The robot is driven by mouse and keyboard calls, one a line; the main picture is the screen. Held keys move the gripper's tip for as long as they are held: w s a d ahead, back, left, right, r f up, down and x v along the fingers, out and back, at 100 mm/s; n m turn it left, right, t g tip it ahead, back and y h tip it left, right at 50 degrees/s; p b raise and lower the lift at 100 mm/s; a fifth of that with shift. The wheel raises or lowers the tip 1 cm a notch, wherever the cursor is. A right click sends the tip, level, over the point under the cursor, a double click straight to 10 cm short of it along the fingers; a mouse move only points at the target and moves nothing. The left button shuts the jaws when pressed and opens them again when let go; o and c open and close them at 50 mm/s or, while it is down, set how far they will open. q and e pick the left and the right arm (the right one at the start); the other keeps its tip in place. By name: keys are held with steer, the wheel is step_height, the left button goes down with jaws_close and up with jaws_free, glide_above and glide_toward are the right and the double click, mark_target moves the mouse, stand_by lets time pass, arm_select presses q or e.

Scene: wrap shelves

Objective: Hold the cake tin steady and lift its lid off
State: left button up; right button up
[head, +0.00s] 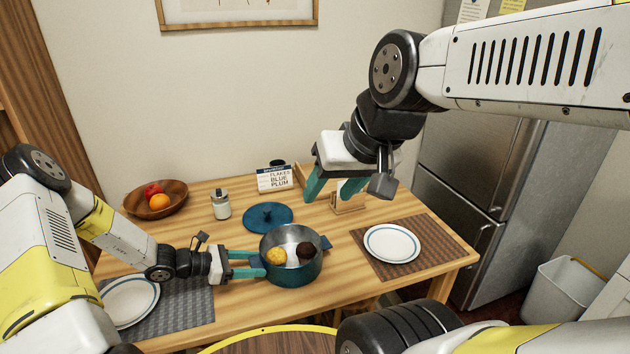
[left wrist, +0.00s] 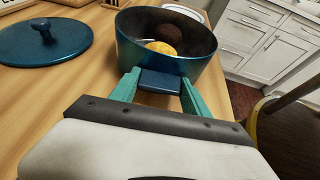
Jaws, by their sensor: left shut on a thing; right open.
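The cake tin (head: 290,269) is a round blue-teal pot with side handles, standing uncovered on the table. Inside it are a yellow item (head: 276,255) and a dark brown item (head: 305,250). The blue lid (head: 268,217) with a knob lies flat on the table behind the tin, apart from it. My left gripper (head: 256,264) is shut on the tin's left handle, which shows between its fingers in the left wrist view (left wrist: 160,83). My right gripper (head: 335,187) is open and empty, raised above the table's back right part.
A fruit bowl (head: 157,199), a glass jar (head: 221,205) and a lettered box (head: 275,178) stand at the back. A wooden holder (head: 349,203) stands below my right gripper. Plates lie on placemats at the right (head: 391,243) and left (head: 128,300). A fridge (head: 471,160) stands at right.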

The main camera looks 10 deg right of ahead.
arm_select(q)
steer(key=o, duration=1.7)
steer(key=shift+o, duration=0.2)
